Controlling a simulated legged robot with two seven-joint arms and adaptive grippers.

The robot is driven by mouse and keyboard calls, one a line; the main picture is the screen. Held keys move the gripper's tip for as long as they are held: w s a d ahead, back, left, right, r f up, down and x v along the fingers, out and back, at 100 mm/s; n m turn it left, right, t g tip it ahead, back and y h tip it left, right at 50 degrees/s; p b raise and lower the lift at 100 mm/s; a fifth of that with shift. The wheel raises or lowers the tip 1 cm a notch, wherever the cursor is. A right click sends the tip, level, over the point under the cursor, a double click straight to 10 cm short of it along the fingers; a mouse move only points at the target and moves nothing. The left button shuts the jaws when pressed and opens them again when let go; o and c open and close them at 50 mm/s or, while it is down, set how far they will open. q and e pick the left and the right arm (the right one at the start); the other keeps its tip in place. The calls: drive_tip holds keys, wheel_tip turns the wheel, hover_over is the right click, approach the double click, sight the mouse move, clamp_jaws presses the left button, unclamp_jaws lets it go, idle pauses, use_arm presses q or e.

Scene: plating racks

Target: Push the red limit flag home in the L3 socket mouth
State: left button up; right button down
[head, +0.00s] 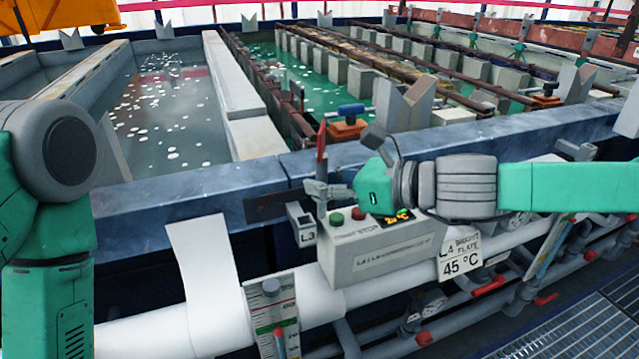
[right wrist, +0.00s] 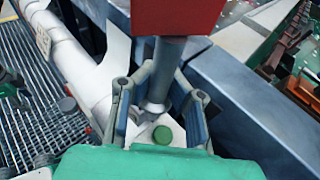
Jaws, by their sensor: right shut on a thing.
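The red limit flag (head: 321,141) stands roughly upright above my right gripper (head: 318,188) in the head view. In the right wrist view its red plate (right wrist: 178,16) tops a grey stem (right wrist: 166,62), and the fingers of my right gripper (right wrist: 158,104) are closed around that stem. The L3 socket (head: 302,222), a small box with an L3 label, is just below and left of the gripper.
A grey control box (head: 385,252) with green and red buttons stands right of the socket. The tank rim (head: 160,200) runs behind it. Tanks lie beyond.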

drive_tip(key=shift+a, duration=0.25)
idle(0.4)
drive_tip(key=shift+a+m+b, duration=0.3)
drive_tip(key=shift+a+b, duration=0.2)
drive_tip(key=shift+a, duration=0.7)
idle(0.8)
drive_tip(key=shift+f+b, duration=2.1)
drive_tip(key=shift+f, duration=0.2)
drive_tip(key=c, duration=1.6)
unclamp_jaws()
drive_tip(key=shift+d, duration=0.1)
